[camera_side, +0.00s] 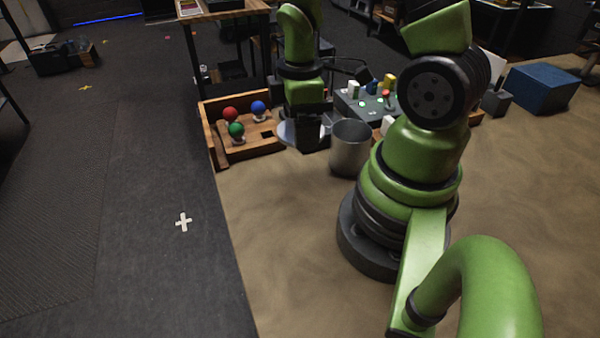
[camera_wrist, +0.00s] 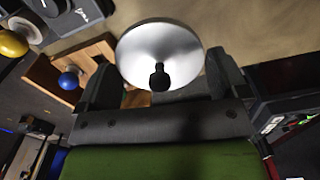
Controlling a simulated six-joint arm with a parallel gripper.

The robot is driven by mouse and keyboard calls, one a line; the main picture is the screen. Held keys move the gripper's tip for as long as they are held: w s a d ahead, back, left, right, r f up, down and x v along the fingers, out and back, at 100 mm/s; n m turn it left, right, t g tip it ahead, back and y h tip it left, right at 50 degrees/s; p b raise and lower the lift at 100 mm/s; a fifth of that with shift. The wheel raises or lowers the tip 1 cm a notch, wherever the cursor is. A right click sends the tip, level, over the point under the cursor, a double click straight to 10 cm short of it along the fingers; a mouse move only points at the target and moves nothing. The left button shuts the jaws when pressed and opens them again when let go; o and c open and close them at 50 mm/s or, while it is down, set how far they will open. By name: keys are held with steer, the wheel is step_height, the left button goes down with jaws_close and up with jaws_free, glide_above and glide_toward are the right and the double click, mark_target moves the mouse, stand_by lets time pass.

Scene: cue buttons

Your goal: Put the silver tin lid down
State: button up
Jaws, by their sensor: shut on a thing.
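My gripper is shut on the lid. The silver tin (camera_side: 350,152) stands upright just right of the lid, its top uncovered. I cannot tell whether the lid's underside touches the table.
A wooden tray (camera_side: 207,128) with red (camera_side: 230,115), blue (camera_side: 258,108) and green (camera_side: 236,130) balls is left of the lid. A grey button console (camera_side: 350,106) stands behind the tin. The sandy table (camera_side: 285,230) is clear in front.

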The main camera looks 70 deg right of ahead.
mark_target(298, 177)
steer(key=shift+a+f, duration=0.15)
steer(key=shift+f, duration=2.45)
steer(key=shift+a+f, duration=0.1)
steer(key=shift+f, duration=2.45)
steer(key=shift+f, duration=0.1)
steer(key=o, duration=0.5)
steer(key=shift+o, duration=0.3)
